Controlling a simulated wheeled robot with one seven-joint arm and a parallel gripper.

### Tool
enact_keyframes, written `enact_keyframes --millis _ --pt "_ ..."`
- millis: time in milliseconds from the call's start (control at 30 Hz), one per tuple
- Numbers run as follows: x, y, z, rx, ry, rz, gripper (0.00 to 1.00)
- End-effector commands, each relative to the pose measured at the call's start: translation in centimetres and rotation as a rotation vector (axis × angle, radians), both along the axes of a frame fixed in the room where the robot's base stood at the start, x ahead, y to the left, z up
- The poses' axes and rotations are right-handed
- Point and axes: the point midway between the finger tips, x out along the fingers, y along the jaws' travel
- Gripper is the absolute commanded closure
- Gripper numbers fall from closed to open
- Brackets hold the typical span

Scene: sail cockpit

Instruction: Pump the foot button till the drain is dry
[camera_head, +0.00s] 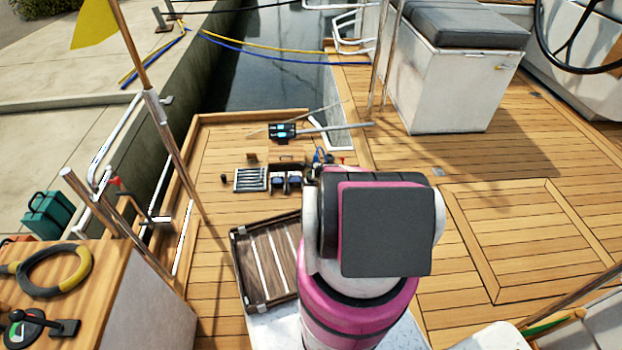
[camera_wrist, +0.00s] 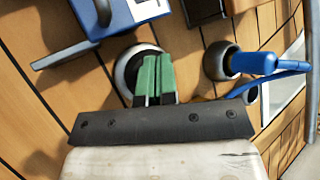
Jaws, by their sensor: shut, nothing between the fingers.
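In the wrist view, my gripper (camera_wrist: 153,80) shows as two green fingers pressed together, with nothing between them. The fingertips overlap a round fitting (camera_wrist: 121,74) with a pale rim and a dark centre, which looks like the foot button. The fingers hide part of it, and I cannot tell whether they touch it or whether it is pressed down. In the head view my own pink arm hides the gripper and the button. A slatted metal panel (camera_head: 250,179), possibly the drain, lies on the deck left of the arm. I cannot tell whether it holds water.
A blue box (camera_wrist: 125,14) and a grey bar (camera_wrist: 60,52) are close to the fingers at upper left. A blue handle (camera_wrist: 255,63) stands on the right. A slatted wooden tray (camera_head: 262,262) lies beside my arm. Open deck (camera_head: 470,180) is at right.

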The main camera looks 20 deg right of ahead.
Motion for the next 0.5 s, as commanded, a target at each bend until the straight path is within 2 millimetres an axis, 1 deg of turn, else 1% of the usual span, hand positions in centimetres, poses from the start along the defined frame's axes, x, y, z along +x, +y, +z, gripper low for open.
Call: enact_keyframes --millis 500 --pt "0.02 -0.01 -0.56 0.000 0.000 0.000 1.00"
